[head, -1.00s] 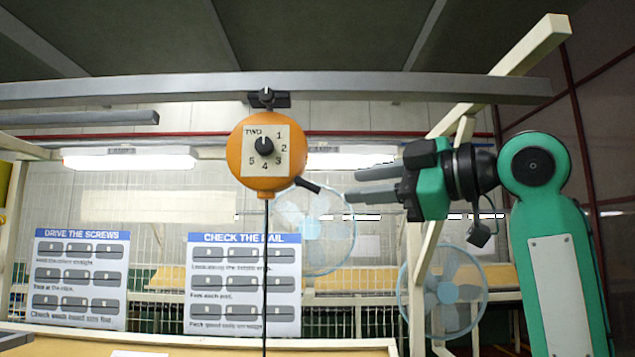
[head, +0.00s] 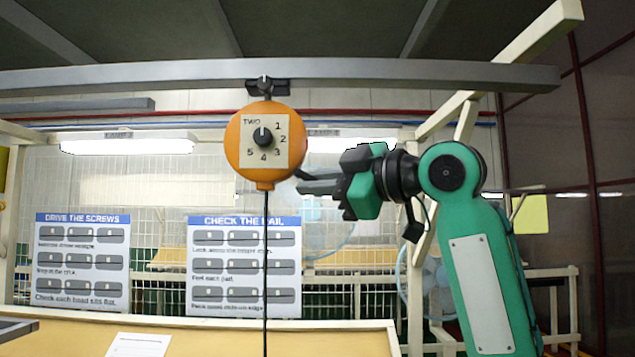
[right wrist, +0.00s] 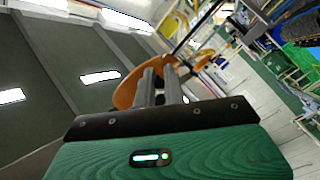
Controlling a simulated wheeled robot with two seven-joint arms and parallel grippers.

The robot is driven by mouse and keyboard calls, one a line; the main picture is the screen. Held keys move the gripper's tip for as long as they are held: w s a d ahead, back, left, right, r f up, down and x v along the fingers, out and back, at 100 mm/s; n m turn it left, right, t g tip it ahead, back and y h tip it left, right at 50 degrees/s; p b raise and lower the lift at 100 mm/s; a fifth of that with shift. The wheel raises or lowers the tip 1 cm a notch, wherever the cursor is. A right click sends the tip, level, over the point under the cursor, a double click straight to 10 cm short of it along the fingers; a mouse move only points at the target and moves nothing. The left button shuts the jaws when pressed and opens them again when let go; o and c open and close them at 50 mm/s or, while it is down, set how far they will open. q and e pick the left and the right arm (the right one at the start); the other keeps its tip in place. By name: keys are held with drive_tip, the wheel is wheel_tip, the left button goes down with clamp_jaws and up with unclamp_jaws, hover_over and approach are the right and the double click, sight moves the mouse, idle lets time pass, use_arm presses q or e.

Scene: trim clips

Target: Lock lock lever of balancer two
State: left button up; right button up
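Balancer two (head: 265,146) is the round orange unit marked TWO, with a black dial, hanging from the overhead beam. Its dark lock lever (head: 304,174) sticks out at the lower right, pointing down and right. The lever's outer end meets or passes behind the fingertips of my right gripper (head: 302,184), which reaches in from the right. In the right wrist view the two fingers (right wrist: 160,88) are fairly close together in front of the orange housing (right wrist: 128,88). Whether they grip the lever is unclear. My left gripper is out of view.
A grey beam (head: 370,74) runs above the balancer. A thin dark cable (head: 265,260) hangs straight down from it. Two instruction boards (head: 244,268) stand behind, and a yellow-tan worktop (head: 220,338) lies below. The space left of the balancer is clear.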

drive_tip(key=shift+r+p, duration=0.2)
drive_tip(key=shift+p, duration=0.15)
clamp_jaws()
drive_tip(key=n+h+p, duration=0.1)
drive_tip(key=p, duration=0.1)
drive_tip(key=shift+d+r+g+p, duration=0.1)
drive_tip(key=shift+r+g+p, duration=0.25)
drive_tip(key=shift+g+p, duration=0.05)
drive_tip(key=shift+f+h+p, duration=0.1)
drive_tip(key=shift+h+p, duration=0.25)
drive_tip(key=shift+h, duration=0.15)
drive_tip(key=shift+f, duration=0.1)
drive_tip(key=o, duration=0.7)
unclamp_jaws()
drive_tip(key=shift+w, duration=0.1)
